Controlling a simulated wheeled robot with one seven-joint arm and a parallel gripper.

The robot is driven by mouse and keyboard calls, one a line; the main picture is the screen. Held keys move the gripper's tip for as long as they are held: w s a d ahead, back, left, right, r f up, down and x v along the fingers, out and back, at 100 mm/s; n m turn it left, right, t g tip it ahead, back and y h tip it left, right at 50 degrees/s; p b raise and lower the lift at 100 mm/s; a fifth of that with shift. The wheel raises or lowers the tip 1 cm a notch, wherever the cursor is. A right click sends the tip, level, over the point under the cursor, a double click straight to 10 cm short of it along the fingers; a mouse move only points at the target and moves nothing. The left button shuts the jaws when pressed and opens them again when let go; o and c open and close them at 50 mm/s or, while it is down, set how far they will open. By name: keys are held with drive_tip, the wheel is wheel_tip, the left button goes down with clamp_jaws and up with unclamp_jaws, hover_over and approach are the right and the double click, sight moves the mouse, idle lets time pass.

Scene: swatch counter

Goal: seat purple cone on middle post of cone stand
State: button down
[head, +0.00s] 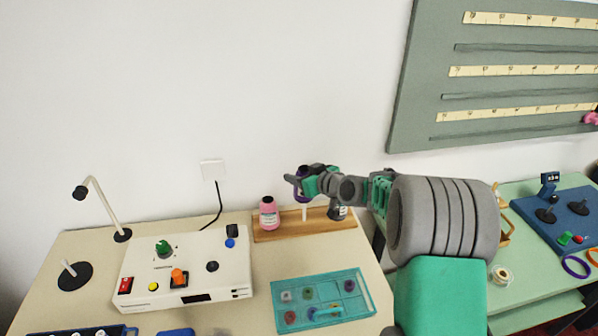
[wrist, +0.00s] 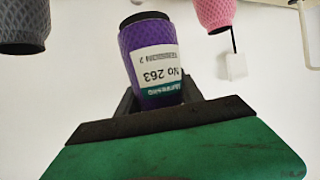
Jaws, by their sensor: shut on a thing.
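My gripper (head: 300,182) is shut on the purple cone (wrist: 155,62), which has a white and green label in the wrist view. In the head view the purple cone (head: 302,190) is partly hidden by my gripper. It is raised above the wooden cone stand (head: 275,236), in line with the pale middle post (head: 304,213). The lower part of that post shows below the cone. Its top is hidden, so I cannot tell whether it is inside the cone.
A pink cone (head: 268,214) sits on the stand's left and a dark grey cone (head: 337,212) on its right, close to my arm. A white control box (head: 200,262), a teal tray (head: 282,290) and a lamp (head: 95,195) share the table. The wall is behind.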

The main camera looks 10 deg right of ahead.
drive_tip(key=shift+f, duration=0.8)
drive_tip(key=shift+f+b, duration=3.9)
drive_tip(key=shift+b, duration=0.25)
drive_tip(key=c, duration=0.7)
unclamp_jaws()
drive_tip(key=b+v, duration=0.1)
drive_tip(key=v, duration=0.6)
drive_tip(key=shift+s+d+r, duration=0.1)
drive_tip(key=shift+s+d, duration=0.1)
drive_tip(key=shift+s, duration=0.15)
